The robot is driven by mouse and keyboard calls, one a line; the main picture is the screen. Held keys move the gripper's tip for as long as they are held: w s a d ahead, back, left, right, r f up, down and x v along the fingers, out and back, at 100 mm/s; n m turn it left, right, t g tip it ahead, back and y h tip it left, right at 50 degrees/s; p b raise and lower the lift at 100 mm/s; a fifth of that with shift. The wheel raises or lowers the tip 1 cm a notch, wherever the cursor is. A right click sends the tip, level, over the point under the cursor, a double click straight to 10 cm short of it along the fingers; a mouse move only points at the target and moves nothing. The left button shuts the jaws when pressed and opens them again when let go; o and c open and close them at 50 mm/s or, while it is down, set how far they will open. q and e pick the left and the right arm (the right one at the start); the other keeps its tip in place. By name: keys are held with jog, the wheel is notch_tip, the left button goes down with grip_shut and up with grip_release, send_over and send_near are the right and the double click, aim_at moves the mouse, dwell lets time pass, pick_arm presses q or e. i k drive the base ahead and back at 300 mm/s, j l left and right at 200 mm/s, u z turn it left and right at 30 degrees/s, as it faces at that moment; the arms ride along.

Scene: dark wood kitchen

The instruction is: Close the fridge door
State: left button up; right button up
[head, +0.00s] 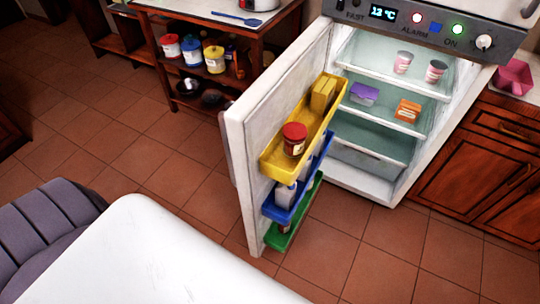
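The white fridge (372,185) stands at the upper right with its interior exposed. Its door (248,135) is hinged on the left side and stands wide open, swung out toward me. The door's inner side faces right and carries a yellow bin (275,163), a blue bin (277,213) and a green bin (280,240). A red-lidded jar (294,139) and yellow packages (322,93) stand in the yellow bin. A white bottle (286,194) is in the blue bin. Neither of my grippers is in view.
Inside the fridge are two cups (403,62), a purple tub (364,94) and an orange box (408,110). A wooden shelf unit (170,75) with jars stands left of the fridge; wooden cabinets (480,165) stand right. Tiled floor (165,160) is clear around the door.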

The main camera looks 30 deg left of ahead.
aim_at(251, 127)
jog(key=j+z, duration=0.4)
jog(key=j, duration=1.85)
jog(key=i, duration=0.05)
